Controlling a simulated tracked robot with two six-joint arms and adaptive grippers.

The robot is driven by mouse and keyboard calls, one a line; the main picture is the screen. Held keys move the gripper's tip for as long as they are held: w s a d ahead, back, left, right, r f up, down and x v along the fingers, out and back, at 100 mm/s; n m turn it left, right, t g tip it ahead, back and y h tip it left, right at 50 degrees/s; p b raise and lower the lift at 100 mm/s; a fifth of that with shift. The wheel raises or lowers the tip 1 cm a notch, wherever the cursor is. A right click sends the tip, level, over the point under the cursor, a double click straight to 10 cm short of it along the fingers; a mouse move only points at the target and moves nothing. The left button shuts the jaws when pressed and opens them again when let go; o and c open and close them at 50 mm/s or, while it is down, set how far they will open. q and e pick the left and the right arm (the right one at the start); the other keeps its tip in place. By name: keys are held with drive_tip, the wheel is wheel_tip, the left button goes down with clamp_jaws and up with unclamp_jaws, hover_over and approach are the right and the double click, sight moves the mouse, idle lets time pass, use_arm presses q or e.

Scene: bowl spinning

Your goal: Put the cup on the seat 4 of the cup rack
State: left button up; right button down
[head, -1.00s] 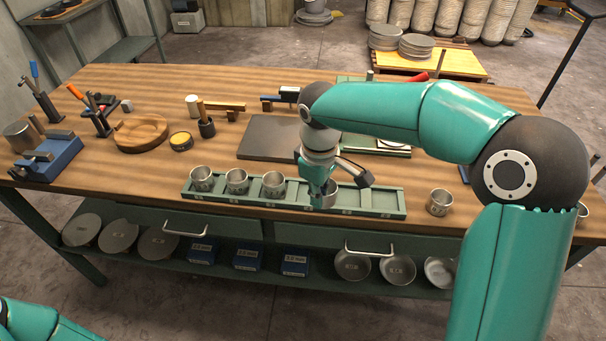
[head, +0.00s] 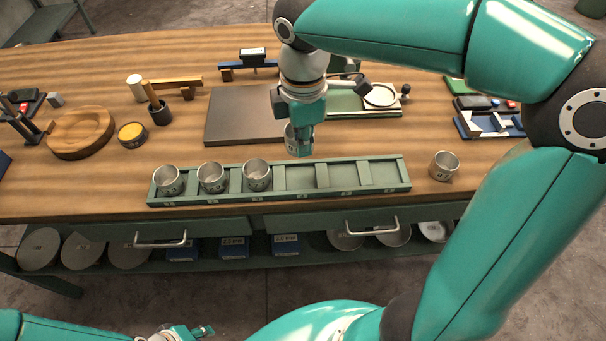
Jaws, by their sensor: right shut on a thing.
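The green cup rack (head: 385,172) lies along the table's front edge with a row of numbered seats. Three metal cups stand in its left seats: one cup (head: 167,181) at the far left, one cup (head: 212,178) beside it, and one cup (head: 257,175) in the third. The seats to the right, including the fourth, look empty. My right gripper (head: 300,145) points down, shut on a metal cup (head: 290,137) mostly hidden by its fingers. It shows just beyond the rack's back edge, near the fourth seat. My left gripper (head: 190,332) is low at the bottom edge, its jaws unclear.
Another metal cup (head: 443,166) stands on the table right of the rack. A dark flat plate (head: 250,115) lies behind the rack. A wooden dish (head: 80,133) and a yellow tin (head: 132,134) are at the left. Drawer handles and a lower shelf are below the front edge.

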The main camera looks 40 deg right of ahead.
wheel_tip(320, 180, down, 11)
drive_tip(key=shift+r+b, duration=0.1)
drive_tip(key=shift+b, duration=0.2)
drive_tip(key=c, duration=1.3)
unclamp_jaws()
wheel_tip(320, 180, up, 12)
drive_tip(key=shift+p, duration=0.45)
drive_tip(key=shift+s, duration=0.15)
